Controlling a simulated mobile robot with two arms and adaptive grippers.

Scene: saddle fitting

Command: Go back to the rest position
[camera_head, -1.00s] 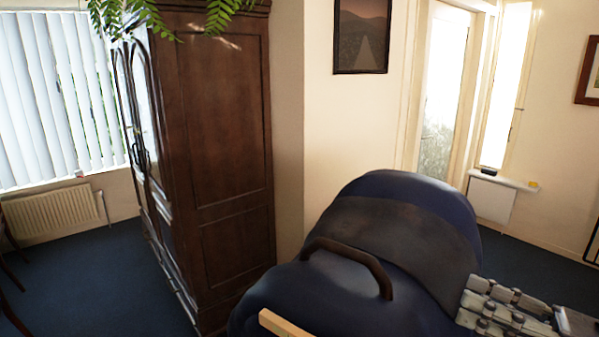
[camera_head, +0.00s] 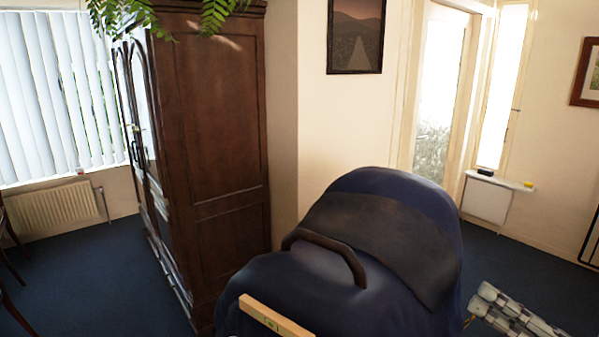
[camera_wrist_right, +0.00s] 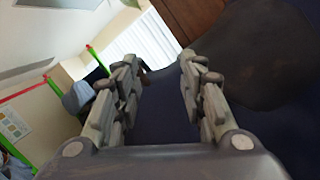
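The dark blue saddle (camera_head: 410,205) with a grey-brown seat and a brown curved handle (camera_head: 335,250) stands at the lower centre of the head view. A pale wooden bar (camera_head: 275,316) shows at its lower front. Dark blue and grey surface of the saddle (camera_wrist_right: 260,70) fills the right of that view. My left gripper is not in view.
A tall dark wooden wardrobe (camera_head: 215,150) stands left of the saddle, with a green plant on top. A radiator (camera_head: 55,207) and a window are at the far left. A small white shelf (camera_head: 500,180) is on the right wall. Blue carpet (camera_head: 520,250) is clear at right.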

